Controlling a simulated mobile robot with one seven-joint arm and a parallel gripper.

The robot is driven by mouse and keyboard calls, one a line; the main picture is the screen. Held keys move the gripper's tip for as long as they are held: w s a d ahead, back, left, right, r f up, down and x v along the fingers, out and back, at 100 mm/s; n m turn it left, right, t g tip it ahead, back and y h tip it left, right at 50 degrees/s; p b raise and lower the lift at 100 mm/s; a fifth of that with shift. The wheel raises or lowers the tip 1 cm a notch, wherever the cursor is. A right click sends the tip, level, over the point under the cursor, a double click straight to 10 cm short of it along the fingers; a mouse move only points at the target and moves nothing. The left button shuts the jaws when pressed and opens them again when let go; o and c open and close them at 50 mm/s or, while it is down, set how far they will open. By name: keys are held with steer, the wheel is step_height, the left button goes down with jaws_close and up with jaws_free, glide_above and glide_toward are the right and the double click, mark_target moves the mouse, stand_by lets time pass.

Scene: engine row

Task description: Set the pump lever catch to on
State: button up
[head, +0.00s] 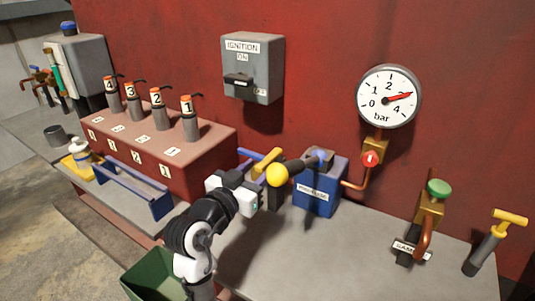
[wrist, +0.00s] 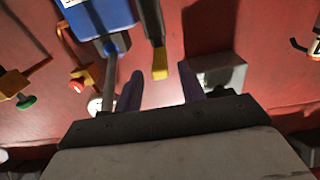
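The blue pump box (head: 318,192) stands against the red wall, with a grey lever that ends in a yellow ball (head: 277,175). Left of it is a dark post with a yellow bar (head: 265,164), which looks like the catch. In the wrist view a dark bar with a yellow end (wrist: 160,66) lies just beyond the gap between my fingers, apart from them. The blue box (wrist: 98,16) is at upper left there. My gripper (wrist: 161,88) is open and empty. In the head view its white hand (head: 236,192) is left of the ball; its fingertips are hard to make out.
A red block (head: 215,140) with several numbered levers and a blue rail (head: 125,185) lie left. A grey ignition box (head: 252,68) and gauge (head: 388,97) are on the wall. A green-knobbed valve (head: 437,188) stands right.

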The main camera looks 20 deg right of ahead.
mark_target(280, 149)
steer(key=p+x, duration=0.1)
steer(key=x, duration=0.5)
steer(key=shift+c, duration=0.4)
jaws_close()
